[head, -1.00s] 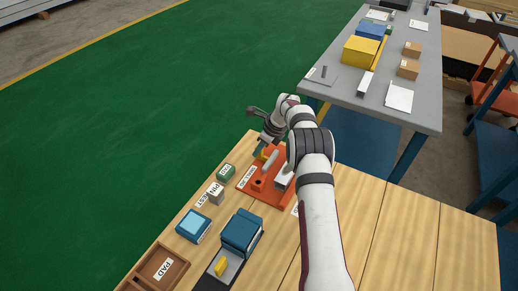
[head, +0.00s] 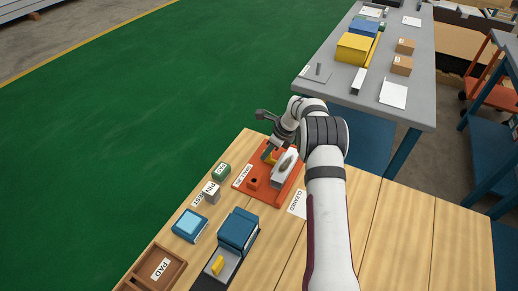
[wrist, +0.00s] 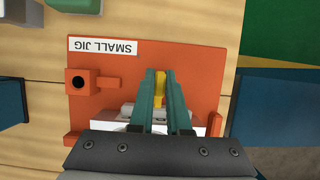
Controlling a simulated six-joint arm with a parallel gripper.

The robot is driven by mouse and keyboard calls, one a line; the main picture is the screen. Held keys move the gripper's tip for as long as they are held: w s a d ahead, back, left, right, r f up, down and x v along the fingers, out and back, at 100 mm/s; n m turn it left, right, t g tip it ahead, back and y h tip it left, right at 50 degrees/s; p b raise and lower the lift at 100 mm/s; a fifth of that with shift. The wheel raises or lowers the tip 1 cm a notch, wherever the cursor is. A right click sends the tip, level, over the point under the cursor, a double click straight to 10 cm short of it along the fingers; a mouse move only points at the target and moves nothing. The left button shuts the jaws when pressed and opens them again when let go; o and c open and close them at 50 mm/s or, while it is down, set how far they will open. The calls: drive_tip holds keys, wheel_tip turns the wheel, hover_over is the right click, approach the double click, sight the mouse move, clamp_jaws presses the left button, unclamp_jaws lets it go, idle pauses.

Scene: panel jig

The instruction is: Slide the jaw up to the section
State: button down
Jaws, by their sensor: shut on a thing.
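The orange small jig (head: 272,190) lies on the wooden bench; its base also shows in the wrist view (wrist: 110,62). A pale, whitish section (head: 282,174) lies along its right side, with a grey rounded piece on top. My gripper (wrist: 160,78) has teal fingers shut on a narrow yellow piece (wrist: 160,90), seemingly the jaw's grip, at the jig's far end. It shows in the head view too (head: 267,153). The fingers hide the jaw's contact with the section.
An orange boss with a hole (wrist: 80,83) stands on the jig.

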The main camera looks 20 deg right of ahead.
drive_tip(key=c, duration=0.9)
unclamp_jaws()
drive_tip(key=v, duration=1.5)
drive_tip(key=shift+s+d+r, duration=0.1)
drive_tip(key=shift+s+r, duration=0.05)
drive_tip(key=shift+r, duration=0.25)
drive_tip(key=s+a+r+n+g, duration=0.2)
drive_tip(key=s+a+r+n, duration=0.65)
drive_tip(key=s+a, duration=0.4)
drive_tip(key=s+a+f+n, duration=0.1)
drive_tip(key=s+n, duration=0.3)
drive_tip(key=s, duration=0.4)
drive_tip(key=s+a+f+n+g+h, duration=0.1)
drive_tip(key=s+a+n, duration=0.2)
drive_tip(key=s, duration=0.6)
drive_tip(key=s+a+f+n, duration=0.2)
drive_tip(key=s+n, duration=0.4)
drive_tip(key=s, duration=0.3)
drive_tip(key=shift+a+f, duration=0.1)
drive_tip(key=shift+a, duration=0.25)
